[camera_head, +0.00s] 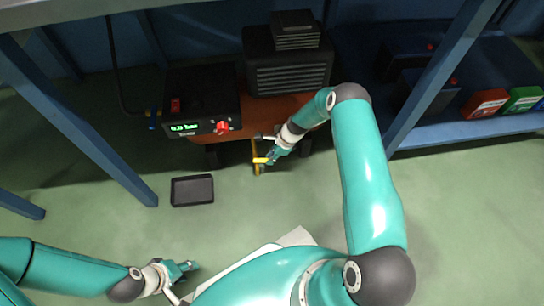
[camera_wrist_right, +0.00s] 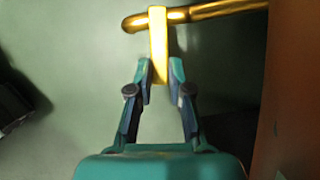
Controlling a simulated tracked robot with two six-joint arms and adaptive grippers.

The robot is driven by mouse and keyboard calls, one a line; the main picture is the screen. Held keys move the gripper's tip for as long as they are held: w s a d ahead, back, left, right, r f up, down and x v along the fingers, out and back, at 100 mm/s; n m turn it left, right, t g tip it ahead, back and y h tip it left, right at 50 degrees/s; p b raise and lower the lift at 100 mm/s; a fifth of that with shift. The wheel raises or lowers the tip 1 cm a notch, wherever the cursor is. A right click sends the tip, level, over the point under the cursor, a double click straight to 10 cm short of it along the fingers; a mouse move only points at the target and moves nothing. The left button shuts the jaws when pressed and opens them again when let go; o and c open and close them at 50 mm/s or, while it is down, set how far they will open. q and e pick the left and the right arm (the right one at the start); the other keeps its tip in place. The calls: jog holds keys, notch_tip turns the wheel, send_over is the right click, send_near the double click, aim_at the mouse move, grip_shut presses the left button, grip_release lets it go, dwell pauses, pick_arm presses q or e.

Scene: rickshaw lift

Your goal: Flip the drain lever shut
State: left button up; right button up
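The yellow drain lever (camera_wrist_right: 159,45) sits on a brass drain pipe (camera_wrist_right: 215,13) that sticks out from the red-brown cart. In the right wrist view the lever lies across the pipe, roughly at a right angle to it. My right gripper (camera_wrist_right: 160,75) has its fingertips on both sides of the lever's free end, close against it. In the head view the lever (camera_head: 261,160) shows small beside the right gripper (camera_head: 271,157). My left gripper (camera_head: 187,268) is low at the left, away from the lever, with nothing visible in it; its finger gap is unclear.
A black tray (camera_head: 192,190) lies on the green floor, left of the pipe. The cart (camera_head: 237,131) carries a black unit with a lit display (camera_head: 186,127) and a ribbed dark box (camera_head: 290,75). Blue frame posts (camera_head: 432,75) stand at both sides. The floor in front is mostly clear.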

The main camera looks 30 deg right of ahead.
jog(key=o, duration=0.4)
jog(key=v, duration=1.2)
jog(key=shift+s, duration=0.1)
